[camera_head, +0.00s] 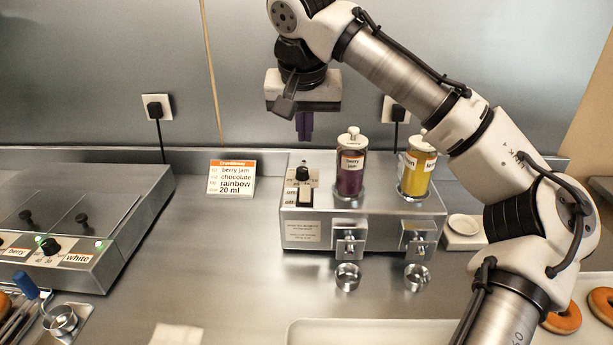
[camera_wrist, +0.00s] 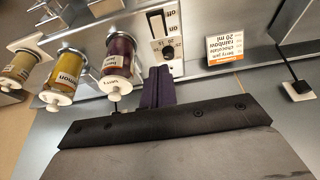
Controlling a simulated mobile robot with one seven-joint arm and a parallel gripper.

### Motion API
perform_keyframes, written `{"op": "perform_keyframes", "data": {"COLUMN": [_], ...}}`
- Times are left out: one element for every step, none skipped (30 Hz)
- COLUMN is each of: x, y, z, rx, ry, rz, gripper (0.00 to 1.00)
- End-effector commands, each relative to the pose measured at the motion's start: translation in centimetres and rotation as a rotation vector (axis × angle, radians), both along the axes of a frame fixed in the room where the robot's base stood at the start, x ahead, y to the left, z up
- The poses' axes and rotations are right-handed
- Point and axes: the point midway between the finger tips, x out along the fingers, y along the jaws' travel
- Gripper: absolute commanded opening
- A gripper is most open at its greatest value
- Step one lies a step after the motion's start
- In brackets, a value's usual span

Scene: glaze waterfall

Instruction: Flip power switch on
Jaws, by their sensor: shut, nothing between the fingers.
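The power switch (camera_head: 304,197) is a pale rocker marked on and off, on the top left of the steel jam dispenser (camera_head: 325,212). In the wrist view the switch (camera_wrist: 157,24) shows just past a black knob (camera_wrist: 168,52), with its labels upside down. I cannot tell which way the rocker is tipped. My gripper (camera_head: 304,137) has purple fingers, shut and empty. They point down above and behind the knob, apart from the panel. In the wrist view the gripper (camera_wrist: 158,72) covers part of the panel edge near the knob.
A berry jam jar (camera_head: 350,170) and a lemon jar (camera_head: 416,168) stand right of the switch. An order card (camera_head: 231,177) stands to the left. A glazing unit (camera_head: 75,215) sits at far left. Small steel cups (camera_head: 347,277) sit in front. The counter between is clear.

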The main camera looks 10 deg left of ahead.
Motion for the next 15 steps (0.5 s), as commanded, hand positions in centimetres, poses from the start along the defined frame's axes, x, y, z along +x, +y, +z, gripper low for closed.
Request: {"op": "perform_keyframes", "data": {"x": [0.2,0.3,0.5,0.7,0.9,1.2,1.4,1.6,2.0,2.2,2.4,2.7,2.9,3.1,3.4], "y": [0.0,0.0,0.0,0.1,0.1,0.2,0.2,0.2,0.3,0.4,0.4,0.5,0.5,0.6,0.6], "z": [-0.4,-0.8,-1.3,-1.8,-2.3,-3.1,-3.7,-4.3,-5.1,-5.7,-6.4,-7.1,-7.7,-8.3,-9.0], "rx": [-0.001,-0.001,-0.001,-0.002,-0.002,-0.001,-0.002,-0.002,-0.002,-0.002,-0.002,-0.003,-0.003,-0.001,-0.002], "ry": [0.002,0.002,0.002,0.003,0.003,0.003,0.003,0.003,0.003,0.003,0.003,0.002,0.002,0.002,0.003], "rz": [-0.001,-0.001,0.0,0.001,0.001,-0.001,-0.002,0.0,0.0,0.0,0.001,0.0,0.0,0.0,0.0], "gripper": [0.0,0.0,0.0,0.0,0.0,0.0,0.0,0.0,0.0,0.0,0.0,0.0,0.0,0.0,0.0]}}
